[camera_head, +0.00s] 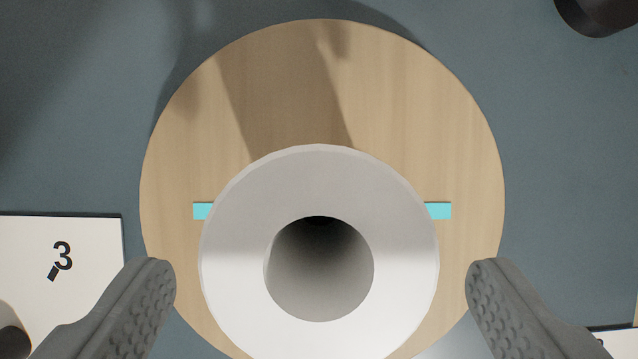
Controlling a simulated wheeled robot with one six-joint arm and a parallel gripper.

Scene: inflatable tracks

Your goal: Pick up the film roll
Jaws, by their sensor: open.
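The film roll (321,182) is a white cylinder with a hollow core, seen from above with its open end facing the camera. It appears to stand upright on a round wooden disc (420,110), over a cyan strip that shows on both sides of it. My gripper (321,285) is open, with one grey textured finger to the left of the roll and one to the right. A gap shows between each finger and the roll. The lower edge of the roll is cut off by the frame.
A white card (60,265) marked 3 lies at the left on the grey-blue floor (575,150). A dark round object (597,14) is at the top right corner. Another dark-ended object is partly visible at the lower left edge.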

